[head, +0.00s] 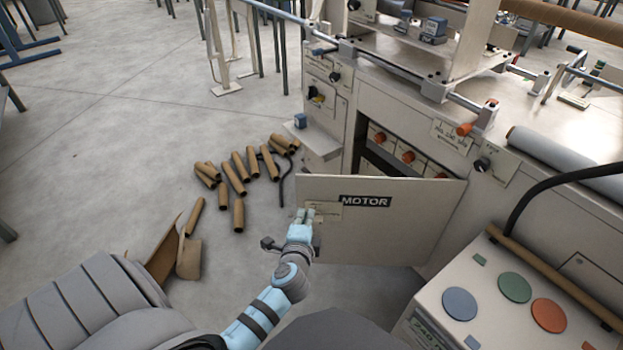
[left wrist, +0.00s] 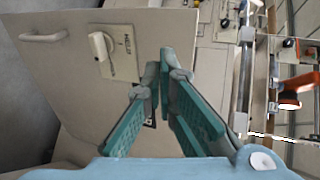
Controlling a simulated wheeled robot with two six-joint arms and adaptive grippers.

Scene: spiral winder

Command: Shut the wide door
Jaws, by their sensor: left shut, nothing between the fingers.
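The wide door (head: 385,235) is a pale panel marked MOTOR. It stands open, swung out from the machine front, with the dark opening partly showing above its top edge. My left gripper (head: 303,215) is in front of the door's left end, its fingers together and empty. Whether it touches the door I cannot tell. In the left wrist view the teal fingers (left wrist: 165,58) meet at their tips before a pale panel (left wrist: 60,75) with a white bar handle and a white lever on a plate. Whether this panel is the same door is unclear. My right gripper is not in view.
The machine cabinet (head: 335,90) has orange knobs (head: 407,156) in the opening. A small shelf (head: 316,141) juts out left of it. Cardboard tubes (head: 233,176) lie on the floor at left. A control box (head: 485,300) with coloured buttons stands at lower right.

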